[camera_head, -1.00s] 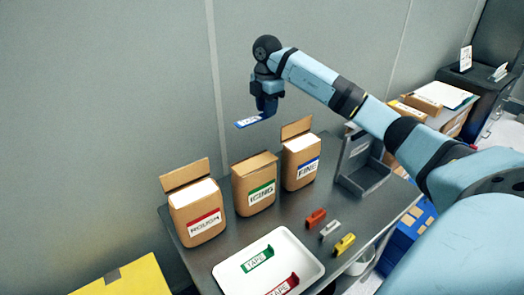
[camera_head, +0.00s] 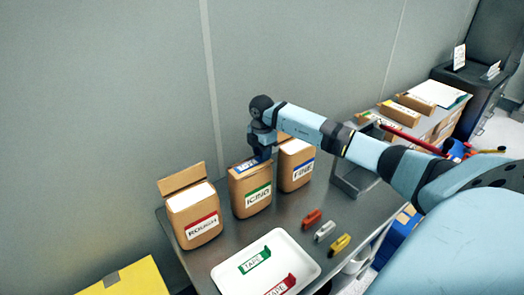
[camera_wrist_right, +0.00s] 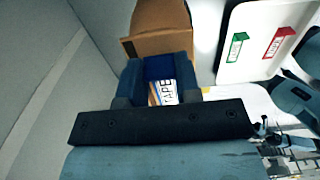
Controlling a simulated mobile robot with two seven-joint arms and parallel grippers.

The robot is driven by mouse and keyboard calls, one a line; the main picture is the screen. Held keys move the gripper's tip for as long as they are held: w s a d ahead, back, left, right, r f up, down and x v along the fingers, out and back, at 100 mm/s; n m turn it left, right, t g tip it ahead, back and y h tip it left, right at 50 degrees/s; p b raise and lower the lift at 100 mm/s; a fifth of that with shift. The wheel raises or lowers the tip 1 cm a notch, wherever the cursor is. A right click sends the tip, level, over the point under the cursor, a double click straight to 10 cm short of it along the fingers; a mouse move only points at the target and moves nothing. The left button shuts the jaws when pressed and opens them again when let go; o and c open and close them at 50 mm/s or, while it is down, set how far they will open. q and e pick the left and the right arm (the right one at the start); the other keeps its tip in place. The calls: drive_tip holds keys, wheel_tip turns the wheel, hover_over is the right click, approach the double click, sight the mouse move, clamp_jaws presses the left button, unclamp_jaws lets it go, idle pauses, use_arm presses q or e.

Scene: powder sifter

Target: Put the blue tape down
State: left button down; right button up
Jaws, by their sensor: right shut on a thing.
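The blue tape (camera_head: 246,166), a flat white label piece with a blue edge, is gripped by my right gripper (camera_head: 263,154). It is at the top of the middle brown box marked ICING (camera_head: 250,192); I cannot tell whether it touches. In the right wrist view the tape (camera_wrist_right: 163,92) sits between the dark blue fingers of the right gripper (camera_wrist_right: 160,76), its lettering partly hidden, with a brown box (camera_wrist_right: 160,15) just beyond. My left gripper is not in view.
A ROUGH box (camera_head: 192,215) and a FINE box (camera_head: 297,172) flank the middle box. A white tray (camera_head: 226,266) holds green tape (camera_head: 255,262) and red tape (camera_head: 279,286). Red (camera_head: 312,217), grey (camera_head: 324,231) and yellow (camera_head: 340,244) small pieces lie right. A grey holder (camera_head: 355,185) stands behind.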

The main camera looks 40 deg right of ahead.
drive_tip(key=shift+f, duration=0.1)
drive_tip(key=o, duration=0.9)
wheel_tip(320, 180, up, 12)
drive_tip(key=b, duration=0.2)
drive_tip(key=shift+r, duration=0.2)
drive_tip(key=shift+a, duration=0.1)
